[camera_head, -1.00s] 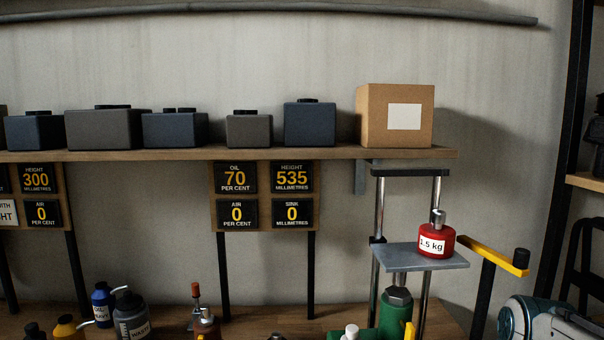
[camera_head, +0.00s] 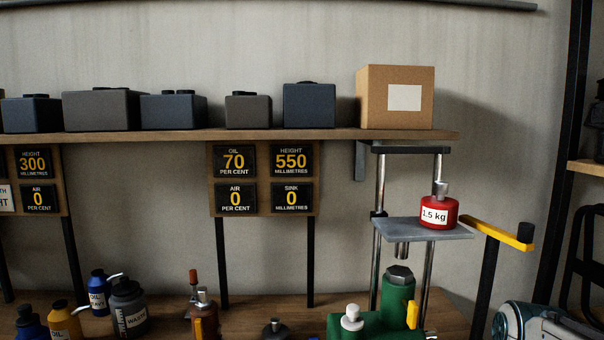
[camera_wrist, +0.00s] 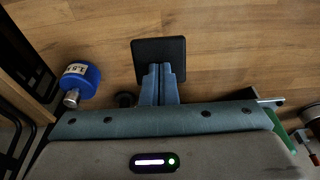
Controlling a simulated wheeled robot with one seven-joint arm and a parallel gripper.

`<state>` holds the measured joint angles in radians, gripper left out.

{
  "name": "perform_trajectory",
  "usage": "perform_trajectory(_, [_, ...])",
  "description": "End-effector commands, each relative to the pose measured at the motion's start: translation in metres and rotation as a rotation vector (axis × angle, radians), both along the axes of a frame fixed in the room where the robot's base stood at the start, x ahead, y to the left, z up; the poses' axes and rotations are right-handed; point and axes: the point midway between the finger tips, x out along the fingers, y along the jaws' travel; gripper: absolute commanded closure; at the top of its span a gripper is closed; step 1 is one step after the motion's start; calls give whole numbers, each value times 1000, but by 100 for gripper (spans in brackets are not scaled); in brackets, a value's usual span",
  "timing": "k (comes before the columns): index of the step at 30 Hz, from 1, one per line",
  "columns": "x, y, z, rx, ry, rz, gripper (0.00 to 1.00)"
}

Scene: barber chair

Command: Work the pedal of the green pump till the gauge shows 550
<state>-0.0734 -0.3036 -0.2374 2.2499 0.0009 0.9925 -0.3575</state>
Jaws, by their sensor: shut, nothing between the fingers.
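The green pump (camera_head: 397,300) stands on the bench at the lower right in the head view, below a grey platform (camera_head: 405,229) with a red 1.5 kg weight (camera_head: 438,212). The height gauge (camera_head: 291,161) of the middle board reads 550 millimetres; its sink panel (camera_head: 291,198) reads 0, oil (camera_head: 234,161) 70 and air (camera_head: 235,198) 0 per cent. In the wrist view my gripper (camera_wrist: 159,68) is shut and empty. Its fingertips are over a square black pad, likely the pedal (camera_wrist: 160,46); I cannot tell whether they touch it.
A blue weight (camera_wrist: 80,80) lies at the left in the wrist view. Several bottles (camera_head: 128,308) stand on the bench at the left. A yellow arm on a black post (camera_head: 497,233) is right of the platform. Wooden floor beyond the black pad is clear.

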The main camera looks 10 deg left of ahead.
Motion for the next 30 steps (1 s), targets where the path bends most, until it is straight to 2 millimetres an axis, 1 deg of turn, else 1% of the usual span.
perform_trajectory(1, [-1,0,-1,0,3,0,100])
perform_trajectory(5, [-1,0,6,0,3,0,100])
perform_trajectory(8, [-2,0,20,0,3,0,100])
perform_trajectory(12, [-5,-1,44,1,2,0,100])
perform_trajectory(15, [-6,-1,57,0,1,0,100])
perform_trajectory(18, [-7,-1,60,0,3,0,100])
perform_trajectory(30, [-7,-2,57,1,3,-1,100])
